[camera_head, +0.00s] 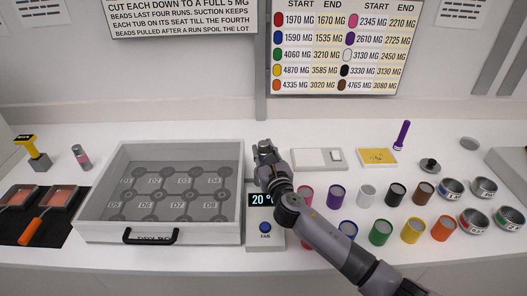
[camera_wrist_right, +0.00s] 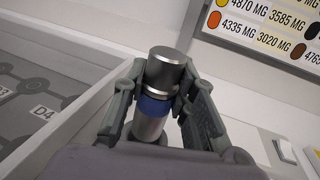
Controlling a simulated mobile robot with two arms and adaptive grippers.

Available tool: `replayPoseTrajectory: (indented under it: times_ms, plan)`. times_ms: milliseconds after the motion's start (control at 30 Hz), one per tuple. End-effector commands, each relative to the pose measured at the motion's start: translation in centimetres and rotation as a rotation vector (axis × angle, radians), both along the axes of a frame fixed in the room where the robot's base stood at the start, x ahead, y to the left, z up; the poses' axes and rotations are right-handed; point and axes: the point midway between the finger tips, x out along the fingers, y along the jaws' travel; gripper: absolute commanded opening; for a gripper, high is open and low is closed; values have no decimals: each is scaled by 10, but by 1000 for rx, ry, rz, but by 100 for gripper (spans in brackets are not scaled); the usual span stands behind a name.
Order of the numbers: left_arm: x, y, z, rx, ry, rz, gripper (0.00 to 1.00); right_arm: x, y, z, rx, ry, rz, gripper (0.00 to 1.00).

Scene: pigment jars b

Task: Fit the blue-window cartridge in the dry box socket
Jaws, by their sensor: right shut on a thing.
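My right gripper (camera_head: 264,150) is above the panel to the right of the white box (camera_head: 93,232). In the right wrist view it is shut on a metal cylinder with a blue band, the blue-window cartridge (camera_wrist_right: 153,108), held between both fingers with its silver end sticking out past them. In the head view the cartridge is mostly hidden by the gripper. The panel (camera_head: 265,238) has a display reading 20° and a blue button; my arm covers part of it, and I cannot make out a socket there. My left gripper is not in view.
The white box has a grey floor with round labelled spots and a front handle (camera_head: 151,236). Several coloured jars (camera_head: 380,231) and labelled metal bowls (camera_head: 473,221) stand at the right. A purple torch-like item (camera_head: 402,135) stands behind.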

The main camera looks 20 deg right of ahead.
Motion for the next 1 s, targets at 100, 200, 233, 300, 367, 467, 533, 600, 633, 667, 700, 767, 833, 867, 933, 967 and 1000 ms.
replayPoseTrajectory:
  times_ms: [100,200,233,300,367,467,533,600,633,667,700,767,833,867,933,967,1000]
  plan:
    - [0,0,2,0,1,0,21,0,0,1,-1,-1,0,0]
    - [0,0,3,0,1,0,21,0,0,1,-2,-1,0,0]
    - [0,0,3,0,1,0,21,0,0,1,-1,-1,0,0]
    - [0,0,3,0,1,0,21,0,0,0,-1,-1,0,0]
    - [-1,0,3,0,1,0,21,0,0,0,-1,-1,0,0]
    - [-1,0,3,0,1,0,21,0,0,0,-1,-1,0,0]
    - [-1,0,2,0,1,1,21,0,0,-1,-1,-1,0,0]
    - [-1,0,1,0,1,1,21,0,0,-2,-1,-1,0,0]
    - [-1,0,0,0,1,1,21,0,0,-3,0,0,0,0]
    - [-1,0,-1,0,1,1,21,0,0,-4,0,0,0,0]
    - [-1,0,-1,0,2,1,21,0,0,-5,0,0,0,0]
    - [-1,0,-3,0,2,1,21,0,0,-6,0,0,0,0]
    - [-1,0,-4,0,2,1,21,0,0,-8,0,0,0,0]
    - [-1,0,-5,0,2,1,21,0,0,-9,0,0,0,0]
    - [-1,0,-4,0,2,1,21,0,0,-9,0,1,0,0]
    - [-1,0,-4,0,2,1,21,0,0,-9,0,1,0,0]
    - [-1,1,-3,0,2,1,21,0,0,-9,0,2,0,0]
